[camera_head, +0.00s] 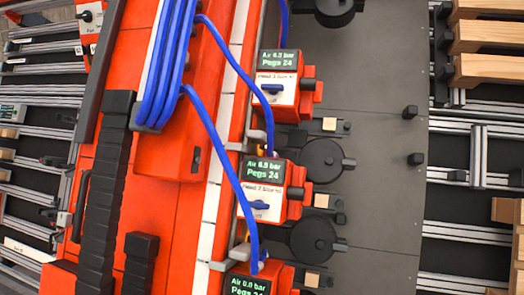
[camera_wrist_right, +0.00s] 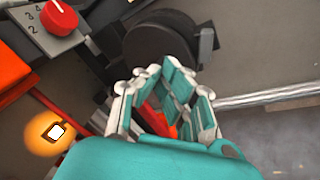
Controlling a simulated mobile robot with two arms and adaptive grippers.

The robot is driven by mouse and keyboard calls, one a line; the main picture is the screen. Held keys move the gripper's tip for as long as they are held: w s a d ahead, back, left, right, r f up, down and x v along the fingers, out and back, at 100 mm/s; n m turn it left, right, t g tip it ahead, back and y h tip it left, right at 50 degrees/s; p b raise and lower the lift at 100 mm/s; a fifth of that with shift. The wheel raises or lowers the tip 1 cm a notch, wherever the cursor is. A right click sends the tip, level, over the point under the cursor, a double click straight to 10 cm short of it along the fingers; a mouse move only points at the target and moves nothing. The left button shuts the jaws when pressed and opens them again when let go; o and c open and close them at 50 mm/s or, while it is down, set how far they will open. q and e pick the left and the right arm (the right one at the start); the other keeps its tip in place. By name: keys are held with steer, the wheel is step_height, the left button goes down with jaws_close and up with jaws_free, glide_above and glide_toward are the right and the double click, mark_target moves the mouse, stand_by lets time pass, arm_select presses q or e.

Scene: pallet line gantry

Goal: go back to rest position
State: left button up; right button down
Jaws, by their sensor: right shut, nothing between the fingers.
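My right gripper (camera_wrist_right: 170,82) shows in the right wrist view, with teal and white linked fingers. It is shut with nothing held; a bit of red shows through between its finger links. Its fingertips appear in front of a round black part (camera_wrist_right: 160,45); I cannot tell whether they touch it. Neither gripper shows in the head view, and my left gripper is in no view.
In the head view, red-and-white valve units with displays (camera_head: 277,85) (camera_head: 262,190) (camera_head: 247,284) line a grey plate (camera_head: 385,175). Blue hoses (camera_head: 222,130) hang over them. Wooden boards (camera_head: 486,36) lie right. The wrist view shows a red knob (camera_wrist_right: 60,17) and a glowing orange lamp (camera_wrist_right: 55,132).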

steer(key=s+d+f+m+g, duration=0.3)
steer(key=s+f+m, duration=0.3)
steer(key=s+f, duration=0.5)
steer(key=s+d+f+m+g, duration=0.3)
steer(key=s+f+m, duration=0.3)
steer(key=s+f, duration=0.55)
steer(key=s+d+f+m+g, duration=0.1)
steer(key=s+f+m, duration=0.4)
steer(key=s, duration=0.9)
steer(key=s+d+f+m+g, duration=0.1)
steer(key=s+f+m+g, duration=0.3)
steer(key=s, duration=1)
step_height(320, 180, down, 3)
steer(key=shift+d+f+m+g+h, duration=0.2)
steer(key=shift+m+g+h, duration=0.1)
steer(key=shift+m, duration=0.9)
steer(key=shift+r, duration=0.1)
